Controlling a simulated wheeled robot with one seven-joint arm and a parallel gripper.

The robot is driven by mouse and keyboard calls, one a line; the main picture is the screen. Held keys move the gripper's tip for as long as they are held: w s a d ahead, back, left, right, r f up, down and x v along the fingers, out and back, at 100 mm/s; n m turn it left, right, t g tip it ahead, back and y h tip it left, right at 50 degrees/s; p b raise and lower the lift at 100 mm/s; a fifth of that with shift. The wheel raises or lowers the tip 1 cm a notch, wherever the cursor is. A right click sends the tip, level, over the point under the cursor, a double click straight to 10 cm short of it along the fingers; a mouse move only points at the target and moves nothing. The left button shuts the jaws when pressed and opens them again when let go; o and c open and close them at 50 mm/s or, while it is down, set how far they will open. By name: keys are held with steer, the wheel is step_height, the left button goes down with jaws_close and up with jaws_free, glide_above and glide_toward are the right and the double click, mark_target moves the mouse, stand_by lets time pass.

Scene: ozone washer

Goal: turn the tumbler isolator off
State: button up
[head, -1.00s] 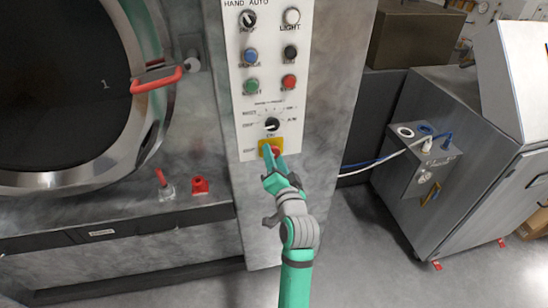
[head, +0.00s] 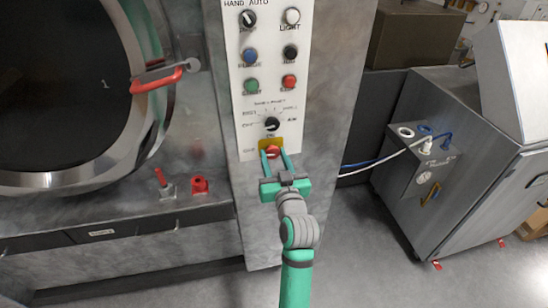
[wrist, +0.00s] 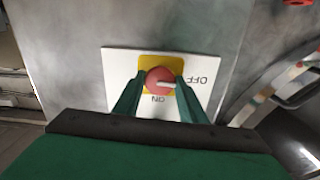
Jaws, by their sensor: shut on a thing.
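The tumbler isolator is a red round knob (head: 272,152) on a yellow plate (head: 264,144), low on the white control panel. My gripper (head: 273,153) is at the panel with one finger on each side of the knob. It is shut on the knob, and the wrist view shows the fingers (wrist: 160,86) flanking it. The fingers cover part of the plate.
A black selector (head: 272,124) sits just above the isolator, with several buttons higher on the panel (head: 255,100). A round door with a red handle (head: 157,80) is on the left. A grey metal cabinet (head: 470,190) stands right; open floor lies between.

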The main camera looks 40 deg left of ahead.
steer(key=shift+n, duration=0.5)
steer(key=o, duration=1)
steer(key=shift+d, duration=0.1)
steer(key=v, duration=1)
steer(key=shift+s+d, duration=0.2)
steer(key=shift+s, duration=0.1)
